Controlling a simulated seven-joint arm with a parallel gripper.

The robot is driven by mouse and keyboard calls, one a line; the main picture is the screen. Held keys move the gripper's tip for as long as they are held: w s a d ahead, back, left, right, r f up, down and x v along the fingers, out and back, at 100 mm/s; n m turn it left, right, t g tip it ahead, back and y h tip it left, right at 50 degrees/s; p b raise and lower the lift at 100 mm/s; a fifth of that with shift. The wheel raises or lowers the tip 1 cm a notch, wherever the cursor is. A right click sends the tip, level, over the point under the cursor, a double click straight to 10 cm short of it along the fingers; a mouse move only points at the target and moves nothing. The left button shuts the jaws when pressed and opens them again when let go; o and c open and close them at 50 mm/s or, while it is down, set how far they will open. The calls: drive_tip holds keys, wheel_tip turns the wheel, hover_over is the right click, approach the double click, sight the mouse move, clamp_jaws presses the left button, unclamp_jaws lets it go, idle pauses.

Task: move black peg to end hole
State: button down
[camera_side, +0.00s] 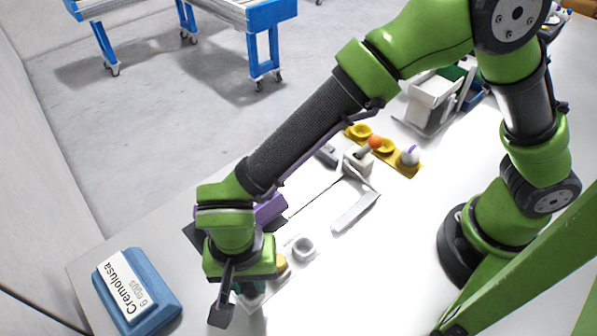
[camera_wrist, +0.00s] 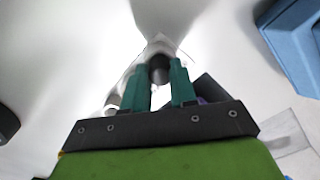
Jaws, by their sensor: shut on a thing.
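My gripper (camera_wrist: 162,86) shows its two teal fingers in the wrist view, shut on a dark round thing that looks like the black peg (camera_wrist: 159,68). The peg's lower end and what lies under it are washed out by glare. In the side view my gripper (camera_side: 250,290) is low over the front left of the table, and its wrist hides the peg. A pale plate with a white ring-shaped cup (camera_side: 302,248) and a yellowish round piece (camera_side: 282,266) lies beside and partly under it. I cannot make out the end hole.
A blue egg carton (camera_side: 160,299) lies left of my gripper. A purple block (camera_side: 270,208) is close behind it. Further back are a yellow tray (camera_side: 411,171), an orange ball (camera_side: 375,142) and a white bin (camera_side: 432,98). The table right of the plate is clear.

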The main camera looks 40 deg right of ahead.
drive_tip(key=c, duration=0.8)
unclamp_jaws()
wheel_tip(320, 180, up, 17)
drive_tip(key=shift+f, duration=0.1)
drive_tip(key=shift+o, duration=0.3)
